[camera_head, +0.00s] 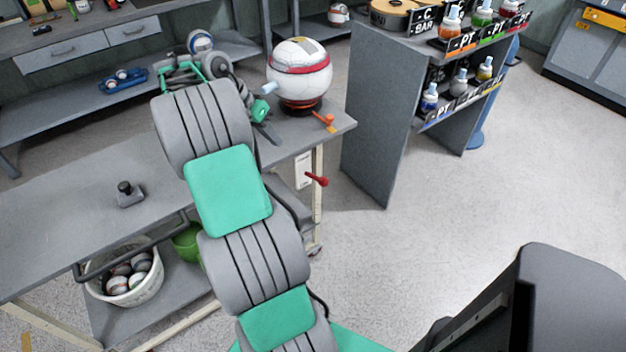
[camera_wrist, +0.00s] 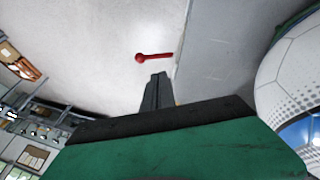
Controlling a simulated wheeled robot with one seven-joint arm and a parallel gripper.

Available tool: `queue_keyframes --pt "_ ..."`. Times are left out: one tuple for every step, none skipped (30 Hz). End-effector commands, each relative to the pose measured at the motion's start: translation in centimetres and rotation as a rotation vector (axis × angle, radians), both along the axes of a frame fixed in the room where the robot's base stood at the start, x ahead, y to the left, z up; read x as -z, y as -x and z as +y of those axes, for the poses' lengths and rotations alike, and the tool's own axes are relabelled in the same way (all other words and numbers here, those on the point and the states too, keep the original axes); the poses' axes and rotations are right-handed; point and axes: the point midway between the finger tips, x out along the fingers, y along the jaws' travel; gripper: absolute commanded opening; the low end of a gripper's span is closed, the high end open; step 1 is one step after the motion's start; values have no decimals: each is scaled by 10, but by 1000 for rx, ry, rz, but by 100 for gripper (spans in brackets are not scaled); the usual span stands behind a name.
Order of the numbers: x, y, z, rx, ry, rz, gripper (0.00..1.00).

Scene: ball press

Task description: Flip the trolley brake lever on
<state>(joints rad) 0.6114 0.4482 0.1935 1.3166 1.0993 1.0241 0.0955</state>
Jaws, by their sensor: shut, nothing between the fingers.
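The red brake lever (camera_head: 318,180) sits on a white plate (camera_head: 303,171) at the right end of the grey trolley (camera_head: 90,215). It sticks out to the right and slopes slightly down to its round knob. In the wrist view the red lever (camera_wrist: 155,57) lies just beyond the tips of my gripper (camera_wrist: 157,77), with a visible gap. My gripper is shut and empty, its fingers together. In the head view my arm covers part of the trolley top, and the gripper (camera_head: 268,132) shows only partly, above the trolley's right end.
A large white ball (camera_head: 300,75) with a red band stands on the trolley's far right corner, close beside my gripper. An orange handle (camera_head: 325,120) sticks out below it. A bottle shelf (camera_head: 375,115) stands to the right.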

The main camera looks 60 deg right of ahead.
Motion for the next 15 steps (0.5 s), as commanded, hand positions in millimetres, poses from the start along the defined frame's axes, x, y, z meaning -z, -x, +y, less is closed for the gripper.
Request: queue_keyframes --pt "13 10 -12 70 11 7 0" --pt "16 14 -16 101 16 10 0" --pt "18 18 -20 127 21 12 0" --pt "19 20 -21 140 23 14 0" --pt "19 21 -22 146 24 15 0" --pt "19 22 -22 148 25 15 0" --pt "18 22 -22 147 24 15 0" --pt "18 21 -22 146 24 15 0" --pt "18 21 -22 146 24 15 0" --pt "18 21 -22 145 24 15 0" --pt "18 21 -22 145 24 15 0" --pt "18 21 -22 145 24 15 0" --pt "19 22 -22 144 23 15 0" --pt "20 22 -22 144 23 15 0" --pt "23 23 -23 144 23 16 0"
